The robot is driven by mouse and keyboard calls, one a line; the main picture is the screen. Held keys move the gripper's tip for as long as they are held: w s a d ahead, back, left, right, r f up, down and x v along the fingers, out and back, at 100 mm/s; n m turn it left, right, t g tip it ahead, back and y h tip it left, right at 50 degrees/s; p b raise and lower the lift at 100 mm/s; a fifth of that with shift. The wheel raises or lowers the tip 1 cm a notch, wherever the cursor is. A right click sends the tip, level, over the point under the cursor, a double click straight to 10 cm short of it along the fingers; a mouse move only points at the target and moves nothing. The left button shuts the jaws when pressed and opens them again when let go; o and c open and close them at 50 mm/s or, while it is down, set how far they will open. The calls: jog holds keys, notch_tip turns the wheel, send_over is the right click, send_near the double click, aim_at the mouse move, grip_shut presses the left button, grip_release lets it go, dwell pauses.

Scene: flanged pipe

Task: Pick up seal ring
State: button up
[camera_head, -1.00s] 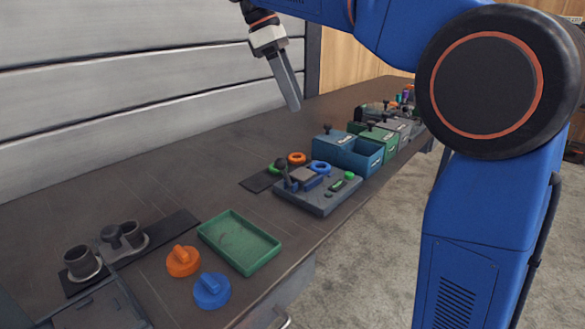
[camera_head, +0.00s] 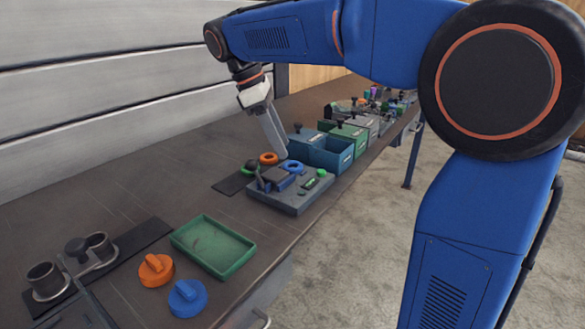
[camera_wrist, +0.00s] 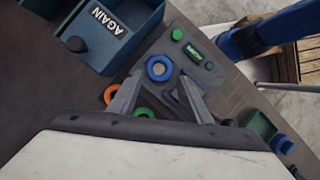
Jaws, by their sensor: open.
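Three rings lie around the grey fixture block; I cannot tell which one is the seal ring. The blue ring (camera_head: 292,166) sits on the block's far edge and shows in the wrist view (camera_wrist: 148,69). The orange ring (camera_head: 268,158) lies just behind the block, partly hidden by a finger in the wrist view (camera_wrist: 107,95). A green ring (camera_wrist: 143,112) lies nearer the palm. My gripper (camera_head: 281,155) is open and empty, pointing down above the rings. In the wrist view its fingertips (camera_wrist: 160,82) flank the area just below the blue ring.
The grey block (camera_head: 290,203) carries a dark post and a green label. Blue (camera_head: 331,155) and green bins stand just beyond. A green tray (camera_head: 213,246), an orange knob (camera_head: 156,270) and a blue knob (camera_head: 187,298) lie nearer.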

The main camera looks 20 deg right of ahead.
aim_at(291, 165)
jog(key=shift+x, duration=2.6)
jog(key=shift+w, duration=0.1)
jog(key=c, duration=0.7)
notch_tip(291, 165, up, 13)
jog(key=shift+f, duration=0.1)
